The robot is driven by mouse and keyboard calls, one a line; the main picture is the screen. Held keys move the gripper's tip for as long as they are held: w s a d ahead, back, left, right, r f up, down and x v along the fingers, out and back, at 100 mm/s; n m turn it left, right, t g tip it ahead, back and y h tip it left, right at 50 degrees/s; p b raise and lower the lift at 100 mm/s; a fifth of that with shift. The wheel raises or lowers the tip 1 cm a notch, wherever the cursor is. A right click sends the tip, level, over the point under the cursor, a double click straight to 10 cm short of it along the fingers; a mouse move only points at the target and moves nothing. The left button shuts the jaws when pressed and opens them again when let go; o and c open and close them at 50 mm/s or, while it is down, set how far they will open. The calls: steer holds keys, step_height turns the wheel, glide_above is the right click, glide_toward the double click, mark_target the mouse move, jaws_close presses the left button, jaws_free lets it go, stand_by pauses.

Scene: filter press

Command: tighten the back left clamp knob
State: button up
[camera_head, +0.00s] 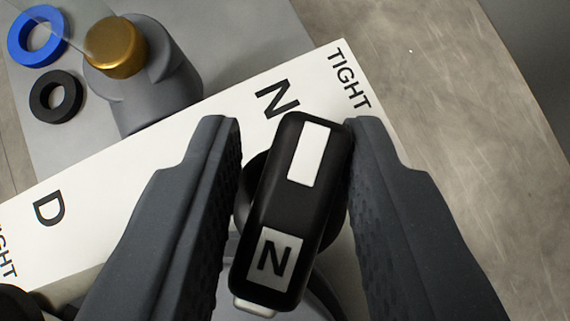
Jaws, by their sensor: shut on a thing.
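A black bar-shaped clamp knob (284,213) stands in the lower middle, with a white stripe near its upper end and a white square marked "N" near its lower end. Its long axis leans a little right of vertical, with the striped end toward the plate's "N" and "TIGHT" markings. My gripper (294,150) has one dark ridged finger on each side of the knob and is shut on it. The right finger touches the knob's upper right side. A small gap shows at the left finger. The knob's base is partly hidden.
A white plate (180,160) lettered "N", "D" and "TIGHT" runs diagonally behind the knob. Beyond it are a grey fitting with a gold cap (116,48), a blue ring (38,35) and a black ring (56,96). Bare floor (450,110) lies at right.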

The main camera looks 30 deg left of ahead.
steer(key=shift+o, duration=0.3)
steer(key=shift+d+f+n+y+b, duration=0.1)
steer(key=shift+d+n+y+b, duration=0.05)
steer(key=shift+n+y+b, duration=0.2)
steer(key=o, duration=0.9)
steer(key=shift+d, duration=0.1)
steer(key=shift+s+r, duration=0.2)
steer(key=shift+r, duration=0.15)
steer(key=b+v, duration=0.1)
steer(key=v, duration=1.2)
steer(key=shift+w, duration=0.15)
steer(key=shift+r, duration=0.1)
